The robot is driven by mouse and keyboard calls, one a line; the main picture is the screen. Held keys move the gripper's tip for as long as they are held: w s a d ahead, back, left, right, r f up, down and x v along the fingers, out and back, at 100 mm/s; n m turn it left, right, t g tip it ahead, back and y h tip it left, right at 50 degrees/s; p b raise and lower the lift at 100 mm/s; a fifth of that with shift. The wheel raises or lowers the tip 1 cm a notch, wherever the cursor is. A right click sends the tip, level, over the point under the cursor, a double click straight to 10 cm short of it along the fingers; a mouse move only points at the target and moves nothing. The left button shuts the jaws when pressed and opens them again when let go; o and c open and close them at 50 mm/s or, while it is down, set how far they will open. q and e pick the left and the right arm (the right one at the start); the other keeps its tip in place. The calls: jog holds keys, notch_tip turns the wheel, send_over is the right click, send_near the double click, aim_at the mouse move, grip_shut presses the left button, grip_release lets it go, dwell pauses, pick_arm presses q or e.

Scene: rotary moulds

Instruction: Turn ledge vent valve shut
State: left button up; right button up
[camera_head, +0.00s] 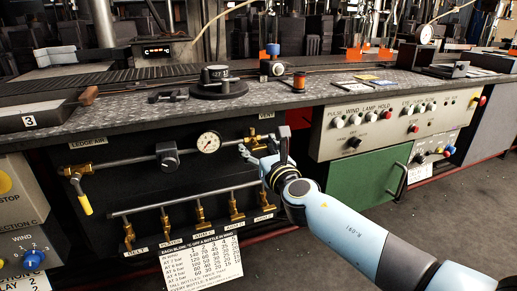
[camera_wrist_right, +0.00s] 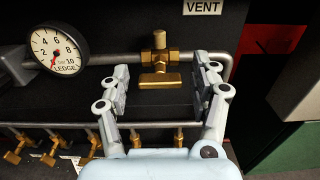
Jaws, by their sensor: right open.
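The ledge vent valve (camera_wrist_right: 160,58) is a brass fitting on the grey pipe, under the VENT label (camera_wrist_right: 203,7) in the right wrist view. Its brass handle (camera_wrist_right: 158,82) lies level, roughly along the pipe. My right gripper (camera_wrist_right: 162,78) is open, with one finger left and one right of the handle. No contact shows, and the gap in depth is hard to tell. In the head view my right gripper (camera_head: 260,154) is at the right end of the upper pipe and mostly hides the valve. My left gripper is not in view.
A round LEDGE gauge (camera_head: 209,142) sits left of the valve. Several brass valves (camera_head: 201,212) hang from a lower pipe. The worktop edge (camera_head: 190,113) overhangs the panel. A green cabinet (camera_head: 362,178) stands at right.

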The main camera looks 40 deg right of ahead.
jog(key=shift+w, duration=0.1)
jog(key=c, duration=1.2)
